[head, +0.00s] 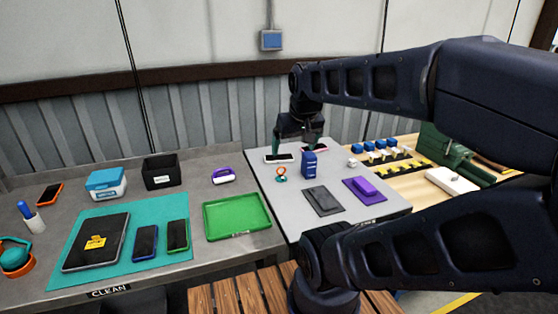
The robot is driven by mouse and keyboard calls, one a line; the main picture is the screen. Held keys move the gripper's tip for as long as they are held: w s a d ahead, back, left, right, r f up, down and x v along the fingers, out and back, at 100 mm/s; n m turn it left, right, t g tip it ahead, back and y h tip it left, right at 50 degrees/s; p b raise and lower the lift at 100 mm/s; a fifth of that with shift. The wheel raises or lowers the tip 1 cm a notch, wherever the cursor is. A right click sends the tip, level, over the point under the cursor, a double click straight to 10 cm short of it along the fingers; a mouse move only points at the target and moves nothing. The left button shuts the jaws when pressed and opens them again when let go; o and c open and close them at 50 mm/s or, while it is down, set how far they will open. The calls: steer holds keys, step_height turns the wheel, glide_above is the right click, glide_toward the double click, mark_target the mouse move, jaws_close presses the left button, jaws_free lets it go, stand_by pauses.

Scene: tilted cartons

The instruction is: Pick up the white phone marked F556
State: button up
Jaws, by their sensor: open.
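A white-edged phone (279,158) lies flat on the light grey table at the back left. A second phone (314,148) with a pale edge lies to its right, partly hidden by my gripper. No F556 mark is readable on either one. My gripper (298,144) points down above the back of the grey table, close to both phones. Its fingers are spread apart, with nothing visible between them. I cannot tell how high the fingertips are above the phones.
A dark blue box (309,164) and an orange-and-green ring item (281,174) stand just in front of the phones. A dark grey mat (323,201) and a purple item (363,187) lie nearer. A green tray (208,229) is left, and a green machine (450,150) right.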

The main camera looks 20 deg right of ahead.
steer(key=w+d+f+n+g+h, duration=0.15)
steer(key=w+n, duration=0.25)
steer(key=w, duration=1)
steer(key=w+d+n+g+h, duration=0.2)
steer(key=w+n, duration=0.2)
steer(key=w, duration=1)
steer(key=w+d+f+n+g, duration=0.1)
steer(key=w+f+n, duration=0.1)
steer(key=w+f, duration=0.3)
steer(key=w+f+n, duration=0.2)
steer(key=w+f, duration=0.1)
steer(key=w, duration=0.4)
steer(key=n+g+h, duration=0.1)
steer(key=n+h, duration=0.1)
steer(key=n, duration=0.2)
glide_toward(278, 157)
step_height(278, 157, down, 2)
steer(key=shift+s+d+f, duration=0.1)
steer(key=shift+s+d, duration=0.05)
steer(key=shift+d+x, duration=0.15)
steer(key=shift+x, duration=1.3)
steer(key=shift+d+x, duration=0.2)
steer(key=shift+x, duration=1.3)
steer(key=shift+r, duration=0.25)
steer(key=c, duration=1.2)
